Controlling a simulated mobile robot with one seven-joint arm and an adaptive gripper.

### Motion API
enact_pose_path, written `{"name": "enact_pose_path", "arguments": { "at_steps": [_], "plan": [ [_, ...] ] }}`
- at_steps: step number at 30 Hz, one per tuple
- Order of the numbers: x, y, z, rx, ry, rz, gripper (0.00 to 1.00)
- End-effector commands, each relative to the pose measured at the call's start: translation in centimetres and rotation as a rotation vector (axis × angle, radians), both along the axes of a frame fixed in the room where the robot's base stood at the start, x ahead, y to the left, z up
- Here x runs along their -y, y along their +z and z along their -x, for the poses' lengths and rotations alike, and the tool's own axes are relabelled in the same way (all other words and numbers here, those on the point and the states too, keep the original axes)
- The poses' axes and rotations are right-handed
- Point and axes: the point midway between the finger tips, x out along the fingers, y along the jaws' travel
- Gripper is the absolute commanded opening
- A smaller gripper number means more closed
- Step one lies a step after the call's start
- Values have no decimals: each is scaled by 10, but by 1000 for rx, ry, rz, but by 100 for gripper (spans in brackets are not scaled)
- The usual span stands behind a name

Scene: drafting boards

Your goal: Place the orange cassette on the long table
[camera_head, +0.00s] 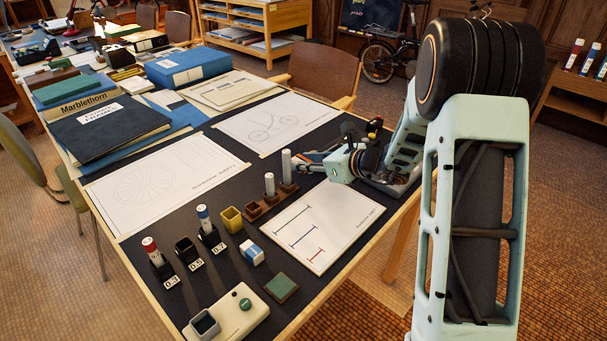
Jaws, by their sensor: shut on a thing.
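The long table (232,262) has a dark top and a pale wood edge, and runs from the front toward the back left. My gripper (318,161) is low over its right side, reaching left beyond the drawing with blue and red lines. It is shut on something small. A small orange patch (316,157) shows at the fingers, probably the orange cassette. Most of it is hidden by the fingers and dark things beside them. I cannot tell whether it touches the table top.
White cylinders in a brown holder (262,209) stand close left of my gripper. Several numbered pen stands, a yellow cup (231,219), an eraser (252,252) and a white device (229,312) are in front. Drawing sheets (165,182) and books (105,128) cover the left. A chair (318,72) stands behind.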

Motion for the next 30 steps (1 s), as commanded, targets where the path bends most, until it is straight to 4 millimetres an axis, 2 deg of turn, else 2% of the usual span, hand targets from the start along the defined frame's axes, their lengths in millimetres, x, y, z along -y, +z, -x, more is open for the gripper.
{"name": "enact_pose_path", "arguments": {
  "at_steps": [4,9,21,22,24,30],
  "plan": [
    [-7,-14,-6,-1,2,1,4],
    [-6,-40,-5,-2,1,1,4],
    [-5,-44,-5,1,0,1,4],
    [-5,-43,-5,0,0,2,31],
    [-5,-42,-5,0,0,2,36],
    [-5,-42,-5,0,0,1,36]
  ]
}}
